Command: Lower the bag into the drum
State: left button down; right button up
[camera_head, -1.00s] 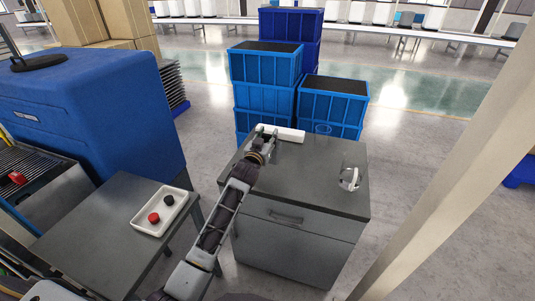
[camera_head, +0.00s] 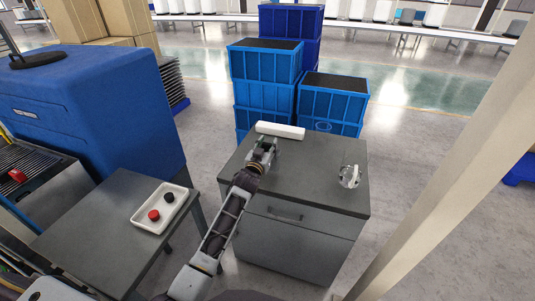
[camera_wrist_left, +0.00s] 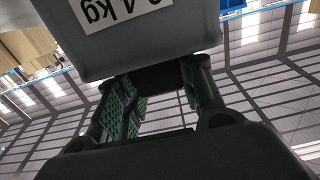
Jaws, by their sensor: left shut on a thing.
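My left gripper (camera_head: 263,150) is over the far left of the grey cabinet top. In the left wrist view its fingers (camera_wrist_left: 157,105) are closed around a narrow dark part. A grey body with a white label ending in "kg", upside down, fills the top of that view, at the fingers; I take it to be the bag (camera_wrist_left: 140,52). Its far part is cut off. I cannot pick out the bag for certain in the head view. No clear drum shows; a clear round vessel (camera_head: 350,177) stands on the cabinet's right side. My right gripper is out of view.
A white slab (camera_head: 280,130) lies at the back edge of the cabinet (camera_head: 310,205). Blue crates (camera_head: 333,100) are stacked behind. A side table (camera_head: 105,225) at left holds a white tray (camera_head: 143,225) with red and black buttons. A pale post (camera_head: 450,180) stands right.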

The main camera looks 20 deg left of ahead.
pick_arm(q)
notch_tip(320, 180, down, 2)
jog(key=shift+f, duration=1.05)
jog(key=c, duration=1.2)
grip_release()
jog(key=shift+f, duration=0.1)
jog(key=shift+o, duration=1.4)
